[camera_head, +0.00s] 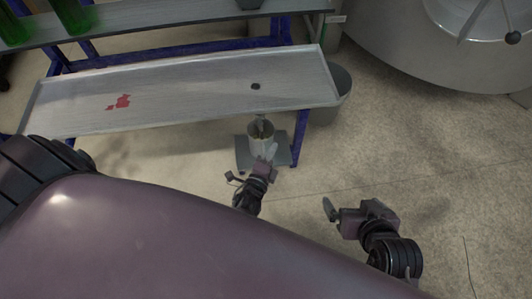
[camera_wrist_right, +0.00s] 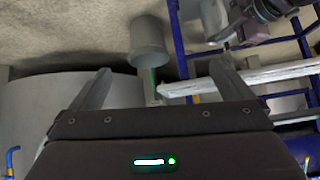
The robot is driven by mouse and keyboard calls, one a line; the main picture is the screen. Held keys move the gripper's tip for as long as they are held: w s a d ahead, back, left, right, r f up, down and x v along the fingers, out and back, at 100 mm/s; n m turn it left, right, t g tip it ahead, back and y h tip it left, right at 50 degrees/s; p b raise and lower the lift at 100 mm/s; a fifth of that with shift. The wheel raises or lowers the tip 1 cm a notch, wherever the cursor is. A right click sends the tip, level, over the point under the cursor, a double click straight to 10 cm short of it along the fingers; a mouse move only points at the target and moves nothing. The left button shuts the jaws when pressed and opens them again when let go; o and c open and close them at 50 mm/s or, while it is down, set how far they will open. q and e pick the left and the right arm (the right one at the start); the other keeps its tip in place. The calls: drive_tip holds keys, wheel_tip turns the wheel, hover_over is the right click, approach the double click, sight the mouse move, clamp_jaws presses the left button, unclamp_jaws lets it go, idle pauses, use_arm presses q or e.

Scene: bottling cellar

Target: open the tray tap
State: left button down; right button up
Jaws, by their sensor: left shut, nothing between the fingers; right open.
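The metal tray (camera_head: 190,92) slopes on a blue frame in the head view, with a dark drain hole (camera_head: 255,86) near its right end. Below its front edge, a small tap-like fitting (camera_head: 262,121) shows above a pale container (camera_head: 258,137); its handle cannot be made out. My left gripper (camera_head: 270,153) is shut and empty, right by the container and just below the fitting; whether it touches either is unclear. My right gripper (camera_head: 329,209) is open and empty over the floor, right of and nearer than the left. Its spread fingers (camera_wrist_right: 160,85) also show in the right wrist view.
Red scraps (camera_head: 119,102) lie on the tray. Green bottles (camera_head: 75,15) stand on the shelf behind. A grey bin (camera_head: 334,97) stands at the tray's right end, and a large steel tank (camera_head: 430,60) is at the back right. The floor at the right is clear.

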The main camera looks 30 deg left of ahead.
use_arm(q)
drive_tip(key=shift+s+d+p, duration=0.15)
drive_tip(key=shift+s+p, duration=0.05)
drive_tip(key=shift+s, duration=1.25)
drive_tip(key=shift+s+d+p, duration=0.1)
drive_tip(key=shift+s+p, duration=0.1)
drive_tip(key=shift+s, duration=1.2)
use_arm(e)
drive_tip(key=shift+s+d+f+g+h, duration=0.15)
drive_tip(key=shift+s+d+f+g, duration=0.1)
drive_tip(key=shift+s+f+g, duration=0.3)
drive_tip(key=shift+s+d+f+g+h, duration=0.2)
drive_tip(key=shift+s+d+f+g, duration=0.15)
drive_tip(key=shift+s, duration=0.35)
drive_tip(key=shift+s+d+f+g+h, duration=0.2)
drive_tip(key=shift+s+f+g, duration=0.1)
drive_tip(key=shift+s+f, duration=0.3)
use_arm(q)
drive_tip(key=shift+f, duration=0.1)
use_arm(e)
drive_tip(key=shift+r, duration=0.1)
